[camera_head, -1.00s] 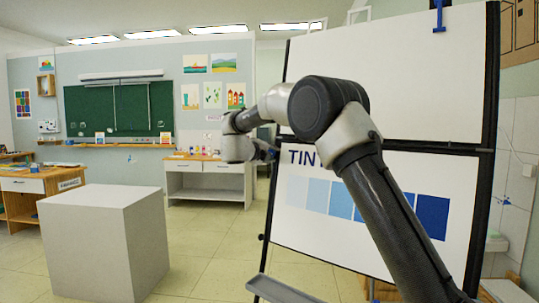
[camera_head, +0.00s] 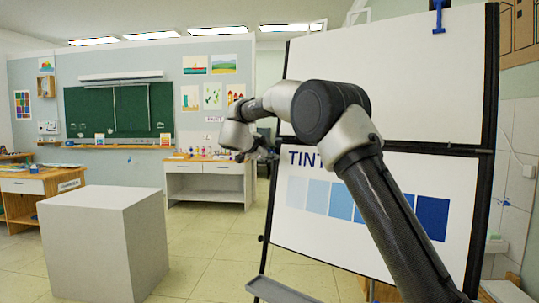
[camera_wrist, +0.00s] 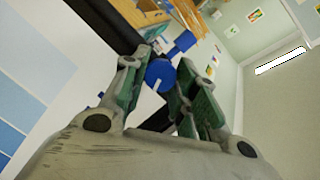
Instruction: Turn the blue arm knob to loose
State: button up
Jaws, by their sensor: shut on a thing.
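The blue arm knob (camera_wrist: 159,74) is round with a white line on its face. In the wrist view it sits between the green-padded fingers of my gripper (camera_wrist: 166,82), which is shut on it. A second blue part (camera_wrist: 183,42) shows just beyond it on the dark easel frame. In the head view my gripper (camera_head: 266,148) is at the left edge of the easel, small and partly hidden by my wrist. The knob cannot be made out there.
The easel carries white boards, the lower one (camera_head: 455,185) with a row of blue tint swatches. My arm crosses in front of it. A grey tray (camera_head: 280,291) juts out low. A grey block (camera_head: 90,245) stands at left, with open floor between.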

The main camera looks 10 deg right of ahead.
jog(key=shift+n, duration=0.6)
jog(key=o, duration=1)
jog(key=shift+a, duration=0.1)
jog(key=v, duration=1.2)
jog(key=shift+w+r, duration=0.1)
jog(key=shift+r, duration=0.05)
